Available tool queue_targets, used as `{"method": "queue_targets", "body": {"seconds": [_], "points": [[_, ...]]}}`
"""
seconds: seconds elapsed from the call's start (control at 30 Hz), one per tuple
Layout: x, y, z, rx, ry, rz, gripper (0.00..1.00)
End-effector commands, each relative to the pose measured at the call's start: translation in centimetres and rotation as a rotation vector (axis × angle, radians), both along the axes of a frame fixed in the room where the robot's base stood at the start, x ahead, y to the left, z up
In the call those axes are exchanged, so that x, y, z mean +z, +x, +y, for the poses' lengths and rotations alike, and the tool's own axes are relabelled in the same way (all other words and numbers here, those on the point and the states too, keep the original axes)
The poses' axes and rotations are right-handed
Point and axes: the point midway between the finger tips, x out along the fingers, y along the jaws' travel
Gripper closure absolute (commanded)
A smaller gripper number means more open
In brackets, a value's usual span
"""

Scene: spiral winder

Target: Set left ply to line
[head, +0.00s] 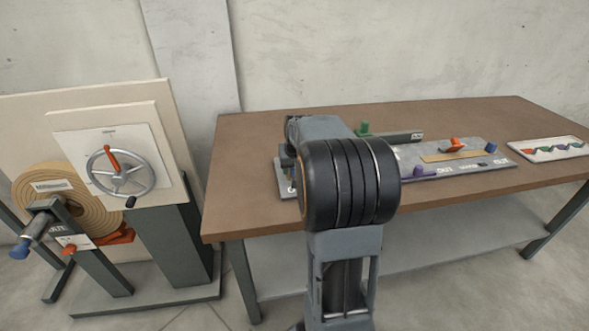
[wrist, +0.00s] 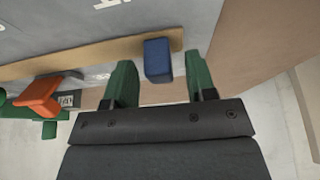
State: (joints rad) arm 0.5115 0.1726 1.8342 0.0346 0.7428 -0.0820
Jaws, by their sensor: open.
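In the wrist view my gripper (wrist: 161,82) is open, with its two green fingers apart. A blue block (wrist: 158,60) stands between the fingertips, with a gap to each finger visible. It sits at the edge of a tan strip (wrist: 100,57), which could be a ply, on a grey plate (wrist: 50,25). An orange lever (wrist: 38,92) with green parts is left of the fingers. In the head view my arm hides the gripper and the middle of the bench. A tan strip (head: 436,157), an orange lever (head: 453,146) and a blue knob (head: 491,147) show at right. I cannot tell which ply is the left one.
The brown bench (head: 255,125) has free room at its back left. A white tray (head: 550,149) with coloured pieces lies at right. At left stand a handwheel (head: 121,172) and a tan roll (head: 85,190). A green block (head: 364,129) is just behind my arm.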

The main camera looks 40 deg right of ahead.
Motion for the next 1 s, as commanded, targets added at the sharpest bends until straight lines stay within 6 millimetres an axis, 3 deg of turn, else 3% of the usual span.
{"method": "queue_targets", "body": {"seconds": [0.43, 0.9, 1.0], "points": [[-0.61, 0.24, -0.09, 0.000, 0.000, 0.000, 0.50], [-0.59, 0.22, -0.08, 0.000, 0.000, 0.000, 0.95], [-0.59, 0.22, -0.07, 0.000, 0.000, 0.000, 1.00]]}}
